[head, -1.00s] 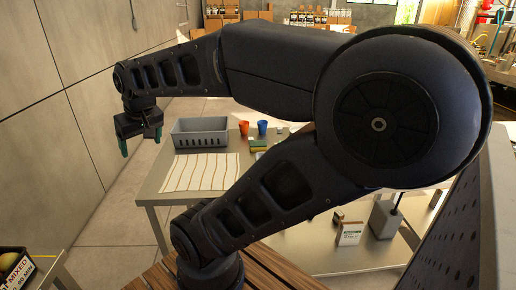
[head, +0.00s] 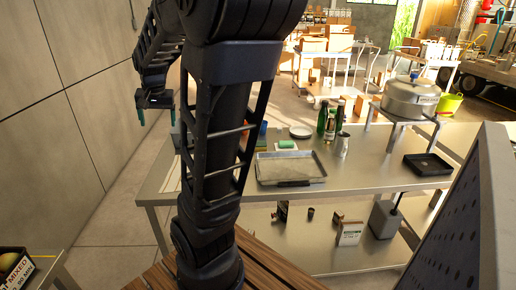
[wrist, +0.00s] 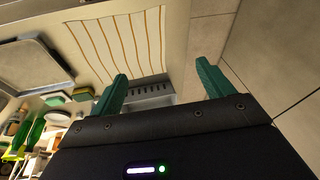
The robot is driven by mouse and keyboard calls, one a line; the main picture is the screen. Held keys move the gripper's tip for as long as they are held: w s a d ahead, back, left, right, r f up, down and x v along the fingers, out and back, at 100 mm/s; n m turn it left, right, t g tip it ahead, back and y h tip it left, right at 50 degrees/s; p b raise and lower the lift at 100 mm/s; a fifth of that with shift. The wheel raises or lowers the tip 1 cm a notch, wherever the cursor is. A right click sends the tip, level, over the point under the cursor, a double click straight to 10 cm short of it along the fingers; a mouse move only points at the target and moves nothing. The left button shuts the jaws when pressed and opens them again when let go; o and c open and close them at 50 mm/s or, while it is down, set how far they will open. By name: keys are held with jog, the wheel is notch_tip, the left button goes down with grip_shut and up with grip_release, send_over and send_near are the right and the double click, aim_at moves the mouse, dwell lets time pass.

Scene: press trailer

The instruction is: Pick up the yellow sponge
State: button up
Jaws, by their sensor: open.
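A baking tray (head: 290,180) lies on the table (head: 375,175), with bottles (head: 328,122), a white plate (head: 300,132), a large pot (head: 411,99) and a black tray (head: 428,164) around it. A striped cloth (wrist: 118,40) and grey crate (wrist: 150,91) show in the wrist view.

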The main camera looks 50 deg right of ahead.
jog(key=w+d+f+m+g, duration=0.1)
jog(key=w+d+f+m, duration=0.15)
jog(key=d, duration=0.35)
jog(key=w+d+f+m, duration=0.1)
jog(key=w+d+m, duration=0.3)
jog(key=d, duration=0.3)
jog(key=m+g+h, duration=0.3)
jog(key=m+g, duration=0.2)
jog(key=m, duration=0.8)
send_near(257, 143)
jog(key=shift+w+d+f, duration=0.25)
jog(key=shift+d+f, duration=0.05)
jog(key=shift+d, duration=0.1)
jog(key=x, duration=0.4)
jog(key=shift+s+f, duration=0.2)
jog(key=shift+f, duration=0.15)
jog(key=shift+s+x, duration=0.2)
jog(key=shift+x, duration=1.1)
jog(key=shift+s+x, duration=0.2)
jog(key=shift+x, duration=1.1)
jog(key=shift+a, duration=0.2)
